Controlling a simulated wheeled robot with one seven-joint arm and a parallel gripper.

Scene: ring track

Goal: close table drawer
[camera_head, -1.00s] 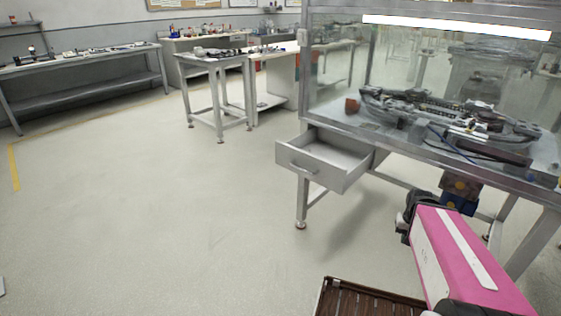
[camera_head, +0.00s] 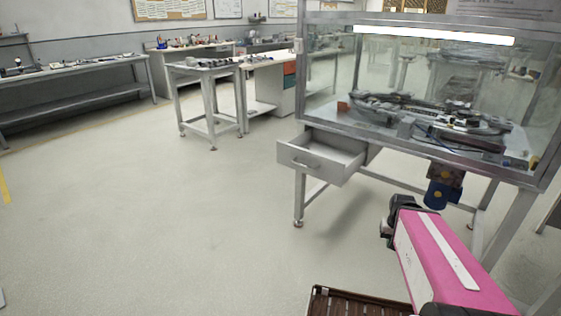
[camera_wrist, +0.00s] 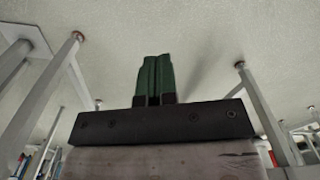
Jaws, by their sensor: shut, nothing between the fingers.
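The grey metal table drawer (camera_head: 304,160) is pulled well out to the left from under the table with the glass case (camera_head: 425,162). Its inside looks empty, and a small handle (camera_head: 300,165) is on its front. In the wrist view my gripper (camera_wrist: 153,60) points away over the floor, its green fingers together with nothing between them. No drawer can be made out in that view. In the head view my pink arm is at the lower right, below and right of the drawer and apart from it.
A track model (camera_head: 430,115) sits inside the glass case. Table legs (camera_head: 299,200) stand below the drawer. A small bench (camera_head: 205,68) and a long bench (camera_head: 75,70) stand farther back. The floor (camera_head: 150,210) left of the drawer is clear.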

